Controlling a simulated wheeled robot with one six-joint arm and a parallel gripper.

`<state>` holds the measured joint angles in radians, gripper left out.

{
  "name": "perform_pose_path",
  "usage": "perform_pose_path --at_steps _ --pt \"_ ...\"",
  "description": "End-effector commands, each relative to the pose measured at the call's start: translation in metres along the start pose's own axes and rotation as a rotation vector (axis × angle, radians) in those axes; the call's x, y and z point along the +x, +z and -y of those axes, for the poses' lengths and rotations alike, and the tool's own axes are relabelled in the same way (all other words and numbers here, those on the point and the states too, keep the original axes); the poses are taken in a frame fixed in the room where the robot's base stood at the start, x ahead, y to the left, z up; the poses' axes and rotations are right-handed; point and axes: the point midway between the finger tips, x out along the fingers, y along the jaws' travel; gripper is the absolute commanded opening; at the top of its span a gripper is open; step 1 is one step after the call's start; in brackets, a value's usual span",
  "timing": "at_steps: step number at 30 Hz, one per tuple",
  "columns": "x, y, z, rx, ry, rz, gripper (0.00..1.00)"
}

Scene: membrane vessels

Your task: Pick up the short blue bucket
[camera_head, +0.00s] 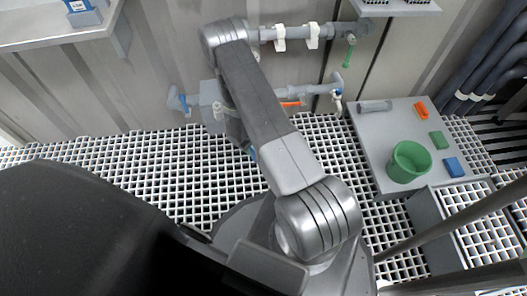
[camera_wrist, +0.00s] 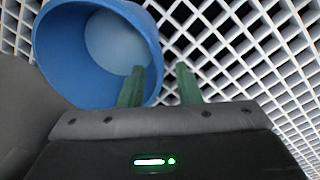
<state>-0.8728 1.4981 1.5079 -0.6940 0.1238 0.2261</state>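The blue bucket (camera_wrist: 60,55) fills the upper left of the wrist view, with its open mouth and pale inside facing the camera. My gripper (camera_wrist: 160,76) is open, with its two green fingers apart. The left finger overlaps the bucket's mouth and the right finger is outside it, so the right rim lies between them in the picture. I cannot tell whether either finger touches the wall. In the head view my arm hides most of that area; only a small blue patch (camera_head: 251,152) shows beside it, which I cannot identify surely.
White grating (camera_head: 110,165) covers the floor. Pipes with valves (camera_head: 290,93) run along the wall behind my arm. A grey table (camera_head: 375,140) at right holds a green bucket (camera_head: 408,162) and small coloured blocks. A shelf (camera_head: 50,38) is at upper left.

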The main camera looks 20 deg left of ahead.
Motion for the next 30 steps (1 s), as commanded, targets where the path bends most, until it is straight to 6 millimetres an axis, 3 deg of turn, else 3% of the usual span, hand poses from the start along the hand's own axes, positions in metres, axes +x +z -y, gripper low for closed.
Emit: perform_pose_path --at_steps 1,8,16,26,30 --pt "0.009 0.001 0.0 0.0 -0.001 0.001 0.3" --pt "0.02 -0.001 -0.002 0.001 0.0 0.0 0.3" --pt "0.06 -0.002 -0.005 0.0 0.0 0.002 0.3" --pt "0.064 -0.002 -0.006 -0.001 0.0 0.0 0.3" --pt "0.064 -0.002 -0.006 -0.001 0.0 0.0 0.03"
